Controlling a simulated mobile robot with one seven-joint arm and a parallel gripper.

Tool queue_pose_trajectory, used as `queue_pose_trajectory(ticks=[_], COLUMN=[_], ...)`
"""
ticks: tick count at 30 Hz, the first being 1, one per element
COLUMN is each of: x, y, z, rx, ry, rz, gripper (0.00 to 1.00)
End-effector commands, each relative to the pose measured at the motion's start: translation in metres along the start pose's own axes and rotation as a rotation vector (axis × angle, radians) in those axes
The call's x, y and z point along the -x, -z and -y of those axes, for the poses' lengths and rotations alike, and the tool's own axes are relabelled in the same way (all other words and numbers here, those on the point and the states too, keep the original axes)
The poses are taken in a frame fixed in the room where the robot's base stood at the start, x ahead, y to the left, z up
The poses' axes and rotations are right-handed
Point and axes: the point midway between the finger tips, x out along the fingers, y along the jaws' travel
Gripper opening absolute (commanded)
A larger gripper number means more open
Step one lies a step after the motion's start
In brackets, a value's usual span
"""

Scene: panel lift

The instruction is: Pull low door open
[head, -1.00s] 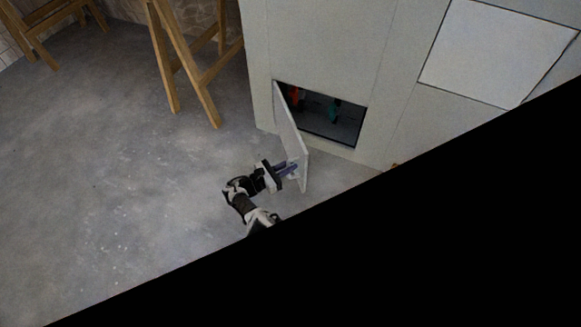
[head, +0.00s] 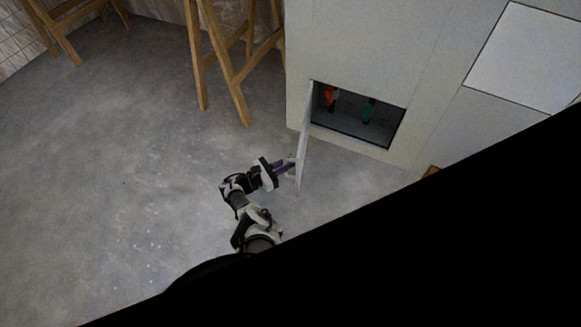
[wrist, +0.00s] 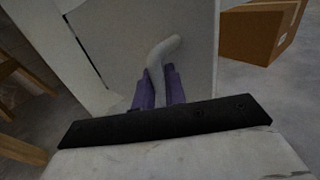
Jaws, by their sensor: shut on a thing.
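The low door (head: 304,135) is a thin pale panel, hinged at the left edge of a dark opening (head: 357,121) in a pale cabinet. It stands swung well out from the opening. In the wrist view the door (wrist: 195,45) fills the upper middle and bears a light curved handle (wrist: 158,65). My gripper (head: 289,166) is at the door's outer part, on its left side. In the wrist view its purple fingers (wrist: 159,88) are shut around the handle. Inside the opening are an orange-red thing (head: 331,98) and a green thing (head: 368,109).
A wooden trestle (head: 228,70) stands left of the cabinet. A cardboard box (wrist: 262,30) is on the floor beyond the door at the right in the wrist view. The concrete floor (head: 120,180) at left is clear. Black covers the head view's lower right.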

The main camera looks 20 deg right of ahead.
Motion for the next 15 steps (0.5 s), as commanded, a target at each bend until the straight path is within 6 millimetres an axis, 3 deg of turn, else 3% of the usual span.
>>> queue_pose_trajectory(ticks=[3, 15], x=[0.010, 0.035], y=[0.000, -0.001], z=[-0.018, -0.049], rx=[-0.008, -0.005], ry=[-0.008, -0.003], rz=[0.003, 0.001], gripper=[0.00, 0.00])
